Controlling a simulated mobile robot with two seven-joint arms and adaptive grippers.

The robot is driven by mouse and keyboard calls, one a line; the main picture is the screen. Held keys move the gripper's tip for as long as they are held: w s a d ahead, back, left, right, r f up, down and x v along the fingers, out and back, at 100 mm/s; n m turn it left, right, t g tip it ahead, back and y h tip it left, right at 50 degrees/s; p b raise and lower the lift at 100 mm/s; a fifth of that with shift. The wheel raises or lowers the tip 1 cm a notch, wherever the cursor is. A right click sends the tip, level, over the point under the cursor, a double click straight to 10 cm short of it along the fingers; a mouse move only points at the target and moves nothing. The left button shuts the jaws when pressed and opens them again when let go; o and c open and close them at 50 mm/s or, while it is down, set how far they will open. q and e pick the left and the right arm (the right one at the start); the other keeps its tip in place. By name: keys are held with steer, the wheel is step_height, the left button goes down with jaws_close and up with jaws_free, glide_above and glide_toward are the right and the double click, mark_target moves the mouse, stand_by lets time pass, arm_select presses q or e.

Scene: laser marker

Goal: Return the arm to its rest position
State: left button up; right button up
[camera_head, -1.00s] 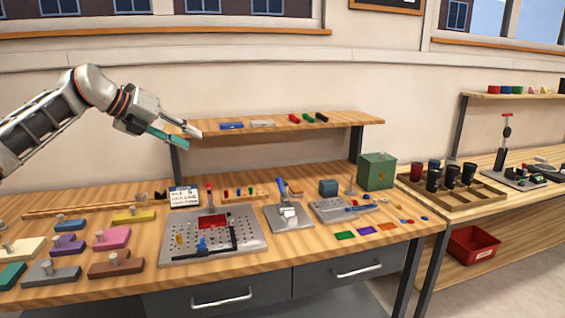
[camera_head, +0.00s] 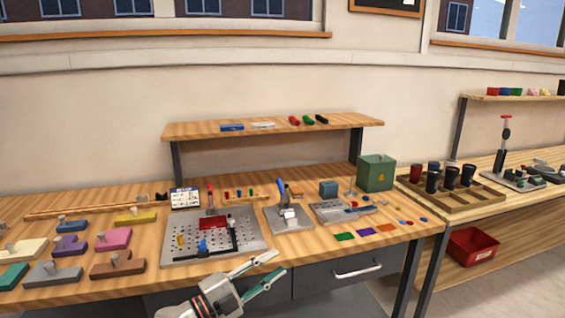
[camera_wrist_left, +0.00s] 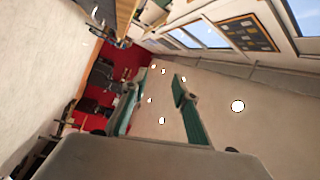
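My left gripper (camera_head: 268,272) is at the bottom middle of the head view, in front of the workbench's front edge and over the grey drawer fronts. Its two fingers are spread apart, with nothing between them. In the left wrist view the same two green-lined fingers (camera_wrist_left: 155,112) stand apart and empty, facing a pale surface and a red area. My right gripper is in neither view.
The wooden workbench (camera_head: 75,290) carries a perforated metal plate (camera_head: 255,243), several coloured blocks with knobs, a green box (camera_head: 376,172) and a shelf (camera_head: 350,122). A side bench holds dark cups in a wooden tray (camera_head: 480,200). A red bin (camera_head: 473,247) sits below.

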arm_select(q)
steer(key=s+a+f+n+y, duration=0.4)
steer(key=s+f+n, duration=0.3)
steer(key=s+f, duration=0.3)
steer(key=s+a+f+n+y, duration=0.5)
steer(key=s+a+f+n, duration=0.2)
steer(key=s+f, duration=0.3)
steer(key=s+a+f+n+g+y, duration=0.1)
steer(key=s+a+f+n+y, duration=0.3)
steer(key=s+f, duration=0.7)
steer(key=a+n, duration=0.2)
steer(key=shift+s+n+y, duration=0.25)
steer(key=shift+n+y, duration=0.15)
steer(key=shift+w+a, duration=0.1)
steer(key=shift+c, duration=0.6)
